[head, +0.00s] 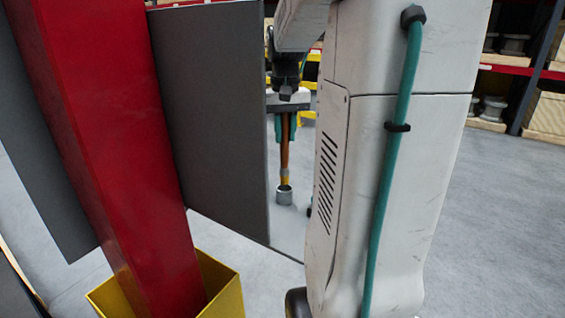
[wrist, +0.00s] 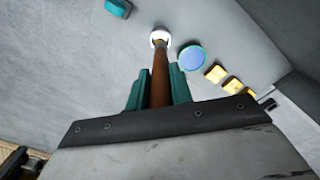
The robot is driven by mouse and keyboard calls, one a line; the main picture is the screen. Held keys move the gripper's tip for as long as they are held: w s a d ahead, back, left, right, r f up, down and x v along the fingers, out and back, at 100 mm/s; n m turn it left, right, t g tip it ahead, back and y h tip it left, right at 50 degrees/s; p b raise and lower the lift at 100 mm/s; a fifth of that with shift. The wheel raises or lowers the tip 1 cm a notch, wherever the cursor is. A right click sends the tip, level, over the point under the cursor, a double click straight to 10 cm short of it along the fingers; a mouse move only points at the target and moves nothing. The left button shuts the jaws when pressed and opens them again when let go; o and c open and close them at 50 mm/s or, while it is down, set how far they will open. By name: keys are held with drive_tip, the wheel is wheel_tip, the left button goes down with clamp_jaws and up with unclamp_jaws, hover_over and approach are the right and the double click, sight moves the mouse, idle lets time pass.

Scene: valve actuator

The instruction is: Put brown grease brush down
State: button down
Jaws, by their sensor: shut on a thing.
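My gripper (head: 285,130) shows in the head view between a dark panel and my own pale arm link. Its teal fingers, also in the wrist view (wrist: 159,92), are shut on the brown grease brush (head: 285,153). The brush hangs roughly upright, with an orange band and a grey round end lowest. In the wrist view the brown shaft (wrist: 160,75) runs out from between the fingers to a bright round end over a pale grey surface (wrist: 115,55). I cannot tell whether that end touches the surface.
A blue disc (wrist: 192,57), several yellow blocks (wrist: 215,73) and a teal piece (wrist: 118,7) are near the brush end. The dark panel (head: 210,110) and a red post (head: 115,140) in a yellow base (head: 222,285) stand left. Shelves (head: 545,100) stand at the back right.

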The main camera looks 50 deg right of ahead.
hover_over(285, 168)
drive_tip(key=shift+w+d+f, duration=0.1)
drive_tip(key=shift+w+f, duration=0.05)
drive_tip(key=shift+f, duration=2.75)
drive_tip(key=c, duration=1.2)
unclamp_jaws()
drive_tip(key=shift+c, duration=0.2)
drive_tip(key=shift+r, duration=0.15)
wheel_tip(285, 168, up, 12)
drive_tip(key=shift+r, duration=0.1)
